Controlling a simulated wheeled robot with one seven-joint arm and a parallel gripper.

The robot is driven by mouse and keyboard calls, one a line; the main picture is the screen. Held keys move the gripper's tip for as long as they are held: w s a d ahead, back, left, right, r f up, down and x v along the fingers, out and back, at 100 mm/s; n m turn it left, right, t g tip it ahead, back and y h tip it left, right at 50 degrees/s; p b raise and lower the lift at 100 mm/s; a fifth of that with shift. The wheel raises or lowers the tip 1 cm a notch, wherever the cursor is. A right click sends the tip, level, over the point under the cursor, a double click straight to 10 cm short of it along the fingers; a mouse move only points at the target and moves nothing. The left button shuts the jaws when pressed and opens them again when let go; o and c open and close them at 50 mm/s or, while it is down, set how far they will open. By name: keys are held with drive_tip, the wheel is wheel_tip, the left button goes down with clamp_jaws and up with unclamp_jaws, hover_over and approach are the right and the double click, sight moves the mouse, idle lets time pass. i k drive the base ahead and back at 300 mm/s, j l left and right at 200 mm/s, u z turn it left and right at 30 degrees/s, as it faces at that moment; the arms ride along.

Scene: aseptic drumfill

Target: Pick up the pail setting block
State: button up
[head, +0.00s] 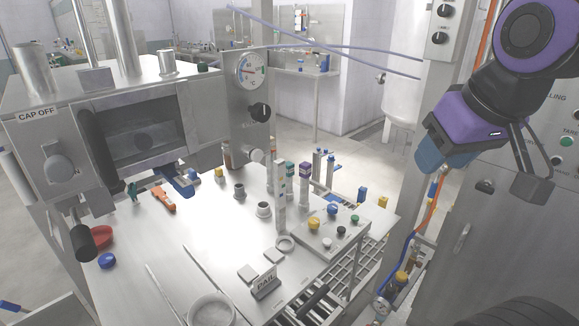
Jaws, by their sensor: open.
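A small grey block with a slanted face lettered PAIL (265,283) stands upright near the front of the steel bench top. I take it to be the pail setting block; nothing touches it from above. My gripper (470,150) is high at the upper right, well above and to the right of the block. It is open and apart from everything on the bench. Its fingertips are not clear at this angle.
A round pot (211,309) is front left. The bench middle is fairly clear.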

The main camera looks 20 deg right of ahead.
sight(290, 165)
drive_tip(key=i+l+u, duration=0.15)
drive_tip(key=l, duration=0.2)
drive_tip(key=i+l+u, duration=0.15)
drive_tip(key=l, duration=0.2)
drive_tip(key=i+l+u, duration=0.15)
drive_tip(key=l, duration=0.25)
drive_tip(key=i+l+u, duration=0.15)
drive_tip(key=l, duration=0.2)
